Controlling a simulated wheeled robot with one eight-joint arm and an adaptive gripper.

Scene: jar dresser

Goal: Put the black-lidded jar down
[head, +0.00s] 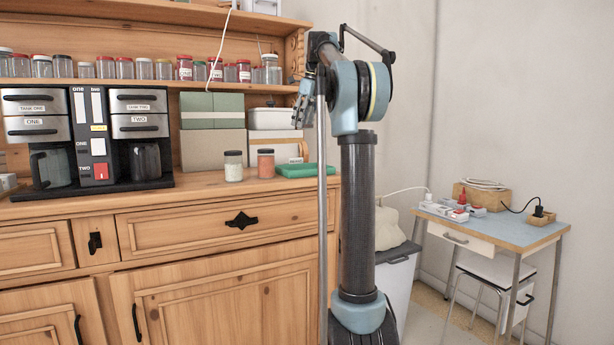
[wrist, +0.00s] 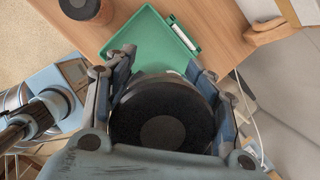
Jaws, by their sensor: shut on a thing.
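The held black-lidded jar (wrist: 162,128) fills the middle of the wrist view, seen from its lid end. My gripper (wrist: 162,72) is shut around its sides, a finger on the left and one on the right. In the head view my gripper (head: 303,104) is raised above the right end of the dresser top, partly behind my arm. The held jar cannot be made out there. Beyond the held jar in the wrist view lies a green tray (wrist: 143,35), also on the dresser top in the head view (head: 303,170).
Two other dark-lidded jars stand on the dresser top, one with pale contents (head: 233,172) and one with reddish contents (head: 266,167). A coffee machine (head: 98,135) stands at left. Boxes (head: 212,150) are behind. Wood in front of the jars is clear.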

